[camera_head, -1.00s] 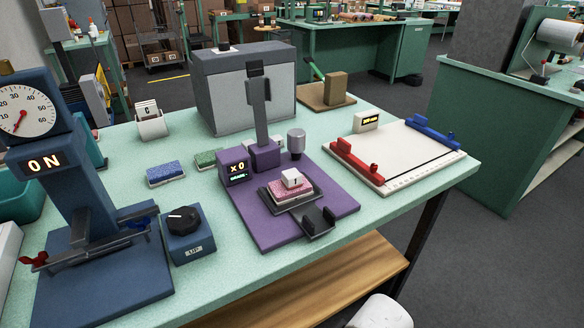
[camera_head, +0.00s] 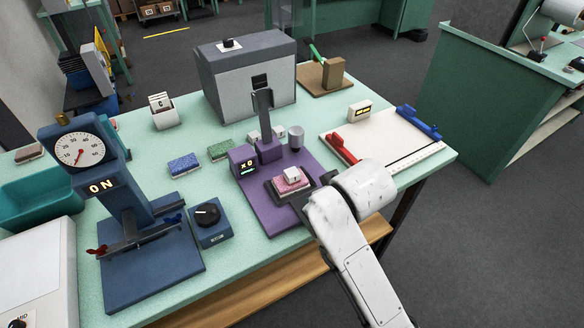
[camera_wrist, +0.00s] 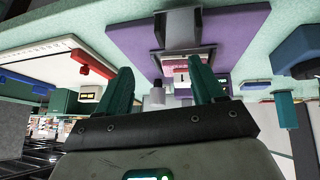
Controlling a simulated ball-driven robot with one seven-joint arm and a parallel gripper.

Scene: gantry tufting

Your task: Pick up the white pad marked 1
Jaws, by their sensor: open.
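The small white pad (camera_head: 292,174) sits on top of a pink speckled block in a dark tray on the purple press base (camera_head: 262,207). A dark mark shows on its face but is too small to read surely. In the wrist view, the pink block and white pad (camera_wrist: 180,68) appear partly between and beyond the teal fingers. My gripper (camera_wrist: 159,66) is open, with nothing between its fingers. In the head view my white arm reaches in from the lower right, and its end is just right of the tray; the fingers are largely hidden there.
The press post (camera_head: 264,115) and a grey cylinder (camera_head: 296,138) stand behind the pad. A blue knob box (camera_head: 209,222) is left, and a white board with a red clamp (camera_head: 341,149) is right. A blue (camera_head: 184,163) and a green block (camera_head: 220,150) lie behind left.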

